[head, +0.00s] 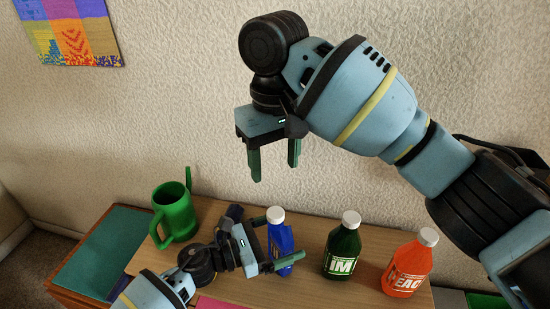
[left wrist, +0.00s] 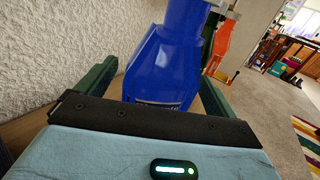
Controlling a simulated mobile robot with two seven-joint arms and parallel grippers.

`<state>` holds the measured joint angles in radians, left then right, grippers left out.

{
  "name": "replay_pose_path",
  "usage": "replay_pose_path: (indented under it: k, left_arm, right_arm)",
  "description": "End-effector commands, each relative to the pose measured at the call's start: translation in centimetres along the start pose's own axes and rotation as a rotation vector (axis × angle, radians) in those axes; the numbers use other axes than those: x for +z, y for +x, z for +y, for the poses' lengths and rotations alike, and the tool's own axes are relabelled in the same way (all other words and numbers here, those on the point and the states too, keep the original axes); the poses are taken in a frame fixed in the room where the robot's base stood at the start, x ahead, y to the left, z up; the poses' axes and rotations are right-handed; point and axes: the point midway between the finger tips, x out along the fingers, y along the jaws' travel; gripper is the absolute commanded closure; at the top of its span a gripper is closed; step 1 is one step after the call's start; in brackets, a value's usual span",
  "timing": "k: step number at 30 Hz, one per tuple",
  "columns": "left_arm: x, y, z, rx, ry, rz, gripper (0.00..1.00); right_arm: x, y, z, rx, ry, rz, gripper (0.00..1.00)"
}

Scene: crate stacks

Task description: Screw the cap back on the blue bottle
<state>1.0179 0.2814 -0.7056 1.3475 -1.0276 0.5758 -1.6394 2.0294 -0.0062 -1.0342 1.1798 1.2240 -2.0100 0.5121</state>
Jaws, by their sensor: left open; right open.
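The blue bottle (head: 279,240) stands upright on the wooden table, with a white cap (head: 275,214) on its top; I cannot tell how tightly the cap sits. My left gripper (head: 282,239) is open, with its green fingers on either side of the bottle's body. In the left wrist view the blue bottle (left wrist: 170,60) fills the space between the two fingers, and small gaps seem to show beside it. My right gripper (head: 275,172) is open and empty, fingers pointing down, above and behind the blue bottle near the wall.
A dark green bottle (head: 342,247) and an orange bottle (head: 409,264), both white-capped, stand to the right on the table (head: 313,285). A green mug-like watering can (head: 177,215) stands at the left. A pink sheet (head: 218,303) lies at the front edge. The textured wall is close behind.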

Motion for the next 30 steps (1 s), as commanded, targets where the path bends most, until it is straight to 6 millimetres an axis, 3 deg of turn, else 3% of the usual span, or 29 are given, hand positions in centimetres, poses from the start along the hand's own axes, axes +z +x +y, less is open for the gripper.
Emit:
replay_pose_path:
  k: [15,30]
  left_arm:
    - [-0.1,-6.8,0.0,0.002,-0.001,0.001,0.07]
    - [0.0,-7.7,0.0,0.0,0.0,0.0,0.07]
  right_arm:
    - [0.0,0.4,0.0,-0.001,0.0,-0.002,0.44]
    - [0.0,0.4,0.0,-0.001,0.0,-0.002,0.44]
